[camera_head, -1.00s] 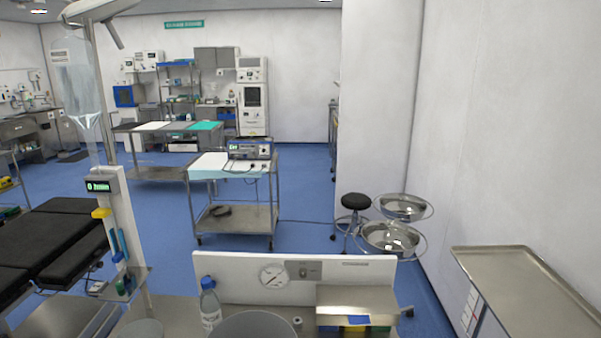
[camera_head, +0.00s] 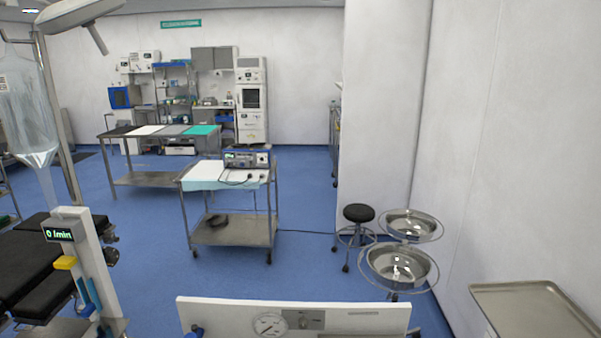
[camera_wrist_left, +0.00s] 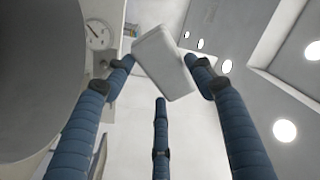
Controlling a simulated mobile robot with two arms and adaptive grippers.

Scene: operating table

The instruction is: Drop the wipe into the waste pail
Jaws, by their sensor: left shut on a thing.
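In the left wrist view the blue fingers of my left gripper (camera_wrist_left: 160,75) are shut on a white rectangular wipe (camera_wrist_left: 167,62), held near their tips. A large grey curved surface (camera_wrist_left: 35,75) fills the left of that view, beside the fingers; it may be the waste pail, but I cannot tell. Neither gripper nor the wipe shows in the head view. No waste pail can be made out for certain there.
A white panel with a gauge (camera_head: 340,318) stands at the bottom of the head view. Beyond it are a steel trolley with a device (camera_head: 232,230), a black stool (camera_head: 358,214) and two steel basins on a stand (camera_head: 398,264). A steel tray (camera_head: 535,310) is at right. Blue floor lies open between.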

